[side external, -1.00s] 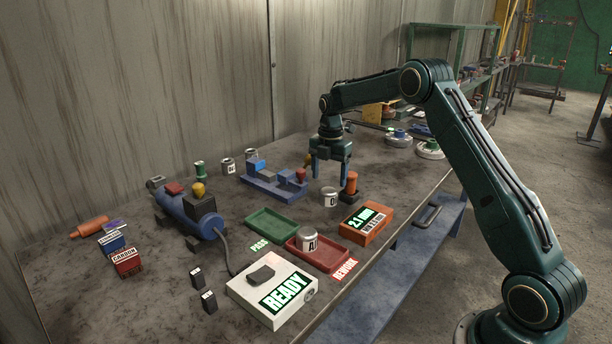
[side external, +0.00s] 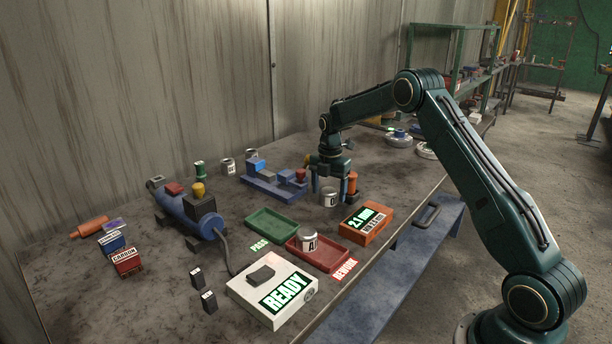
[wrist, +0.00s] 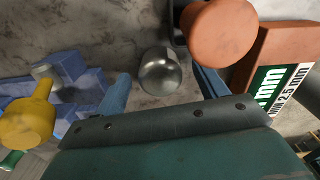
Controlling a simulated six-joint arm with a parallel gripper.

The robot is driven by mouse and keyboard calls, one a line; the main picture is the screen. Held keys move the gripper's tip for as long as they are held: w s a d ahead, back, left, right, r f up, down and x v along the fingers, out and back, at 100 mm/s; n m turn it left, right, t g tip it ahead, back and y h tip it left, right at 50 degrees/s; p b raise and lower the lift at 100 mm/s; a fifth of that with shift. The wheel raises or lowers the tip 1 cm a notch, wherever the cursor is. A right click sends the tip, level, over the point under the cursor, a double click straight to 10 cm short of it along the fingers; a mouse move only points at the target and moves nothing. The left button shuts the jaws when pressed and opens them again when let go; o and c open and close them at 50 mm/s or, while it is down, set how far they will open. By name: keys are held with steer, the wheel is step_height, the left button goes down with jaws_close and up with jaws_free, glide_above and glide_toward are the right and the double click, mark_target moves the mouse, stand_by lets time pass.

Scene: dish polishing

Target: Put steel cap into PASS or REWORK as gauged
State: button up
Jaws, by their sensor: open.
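A steel cap (side external: 329,198) with a dark letter on its side stands on the bench, left of the orange-topped gauge post (side external: 351,183). My gripper (side external: 329,186) is low over this cap, fingers open. In the wrist view the shiny round cap (wrist: 160,72) lies between the two spread fingers (wrist: 160,88), with gaps on both sides. Another steel cap marked A (side external: 308,239) sits in the red REWORK tray (side external: 328,260). The green PASS tray (side external: 270,222) is empty. The orange gauge display (side external: 366,222) reads 2.1 mm.
A white box (side external: 272,291) reading READY stands at the front. The bench edge is close to the display.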

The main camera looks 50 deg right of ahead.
mark_target(329, 189)
steer(key=shift+c, duration=0.2)
steer(key=c, duration=1.3)
steer(key=shift+o, duration=0.2)
steer(key=shift+r, duration=0.1)
step_height(329, 189, up, 20)
